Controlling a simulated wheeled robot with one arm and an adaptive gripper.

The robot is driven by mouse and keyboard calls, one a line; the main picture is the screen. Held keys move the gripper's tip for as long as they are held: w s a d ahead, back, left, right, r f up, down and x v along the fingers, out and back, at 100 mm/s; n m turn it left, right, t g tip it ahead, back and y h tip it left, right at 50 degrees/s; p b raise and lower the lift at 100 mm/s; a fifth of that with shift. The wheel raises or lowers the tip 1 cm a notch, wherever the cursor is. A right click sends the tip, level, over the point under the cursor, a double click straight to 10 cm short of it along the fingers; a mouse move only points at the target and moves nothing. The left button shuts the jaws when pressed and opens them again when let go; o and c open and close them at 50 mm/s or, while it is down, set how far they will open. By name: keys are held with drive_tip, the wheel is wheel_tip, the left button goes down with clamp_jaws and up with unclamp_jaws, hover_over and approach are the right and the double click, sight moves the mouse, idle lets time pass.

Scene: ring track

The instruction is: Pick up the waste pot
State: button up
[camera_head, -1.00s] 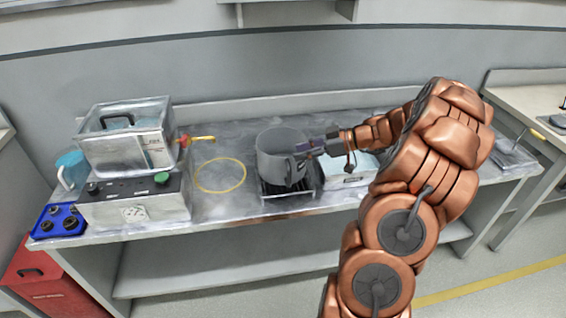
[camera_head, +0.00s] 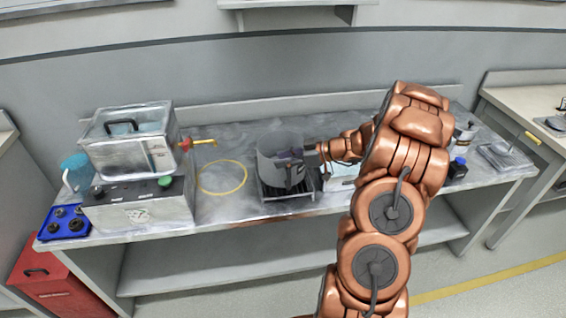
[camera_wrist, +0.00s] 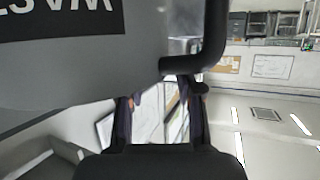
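The waste pot (camera_head: 268,158) is a grey cylinder standing upright on a dark wire stand (camera_head: 299,193) on the bench. In the wrist view the pot (camera_wrist: 80,70) fills the upper left, with part of a black label showing, and its dark curved handle (camera_wrist: 215,35) hangs at top centre. My gripper (camera_head: 291,157) is at the right front side of the pot. In the wrist view my gripper's fingers (camera_wrist: 160,108) are apart with a clear gap. The handle's lower end is just beyond the fingertips, close to the right finger. Whether they touch cannot be told.
A yellow ring (camera_head: 222,177) marks clear bench left of the pot. A red bin (camera_head: 60,285) is on the floor.

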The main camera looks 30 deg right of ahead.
clamp_jaws()
drive_tip(key=shift+f, duration=0.1)
idle(0.7)
